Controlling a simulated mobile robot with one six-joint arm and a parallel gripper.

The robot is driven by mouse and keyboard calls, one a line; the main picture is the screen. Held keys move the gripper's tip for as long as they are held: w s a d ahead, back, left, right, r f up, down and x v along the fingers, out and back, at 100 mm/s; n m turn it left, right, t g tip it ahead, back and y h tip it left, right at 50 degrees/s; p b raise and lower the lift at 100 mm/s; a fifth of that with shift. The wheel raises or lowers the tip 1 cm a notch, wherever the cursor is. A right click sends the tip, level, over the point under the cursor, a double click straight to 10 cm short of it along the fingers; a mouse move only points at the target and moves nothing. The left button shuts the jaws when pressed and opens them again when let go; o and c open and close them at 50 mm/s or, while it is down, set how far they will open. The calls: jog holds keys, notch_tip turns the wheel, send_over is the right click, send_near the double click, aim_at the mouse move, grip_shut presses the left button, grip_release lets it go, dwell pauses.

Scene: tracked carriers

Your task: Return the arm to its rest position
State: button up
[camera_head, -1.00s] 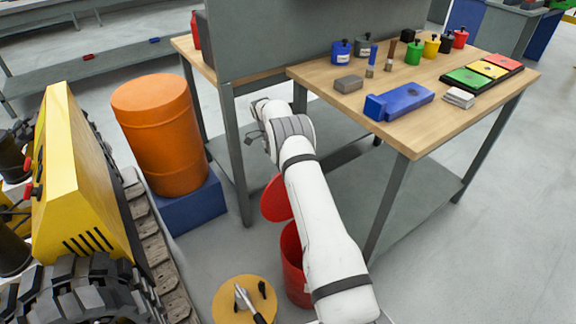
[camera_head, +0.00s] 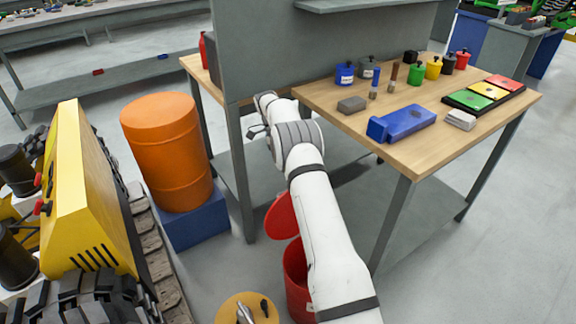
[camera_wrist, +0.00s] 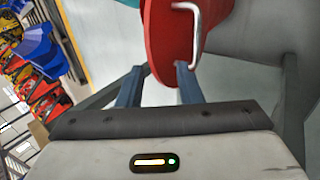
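My white arm (camera_head: 330,235) reaches up from the bottom of the head view, past the near bench leg, to a grey joint and a white end part beside the upright panel. In the wrist view, my gripper (camera_wrist: 160,75) shows two blue-grey fingers set apart, with nothing held between them. A red rounded thing with a pale bent handle (camera_wrist: 172,45) lies beyond the fingers and partly behind the right one. I cannot tell whether it touches them. In the head view, the fingertips are too small to make out clearly.
A wooden-topped bench (camera_head: 420,150) carries a blue block (camera_head: 402,122), small jars and a coloured tray. A red bin (camera_head: 296,283) with a raised lid (camera_head: 283,217) stands close to my arm. An orange drum (camera_head: 168,150) and yellow tracked carrier (camera_head: 88,190) are left. Floor at right is clear.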

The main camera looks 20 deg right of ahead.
jog(key=s+a+r+n+t+p, duration=0.1)
jog(key=s+r+n+t+p, duration=0.15)
jog(key=s+r, duration=0.45)
jog(key=s+a+r+n+t+y+p, duration=0.1)
jog(key=s+r+n+p, duration=0.15)
jog(key=r, duration=0.85)
jog(key=s+a+r+n+t+p, duration=0.15)
jog(key=s+r+p, duration=0.25)
jog(key=r, duration=0.5)
jog(key=s+a+r+n+t+p, duration=0.1)
jog(key=s+r+n+t+p, duration=0.1)
jog(key=s, duration=1)
jog(key=s+a+r+n+t+y+p, duration=0.1)
jog(key=s+r+n+p, duration=0.3)
jog(key=s, duration=0.8)
jog(key=shift+s+a+r+n+t+p, duration=0.3)
jog(key=shift+a+n+t+p, duration=0.2)
jog(key=shift+n+t+p, duration=0.35)
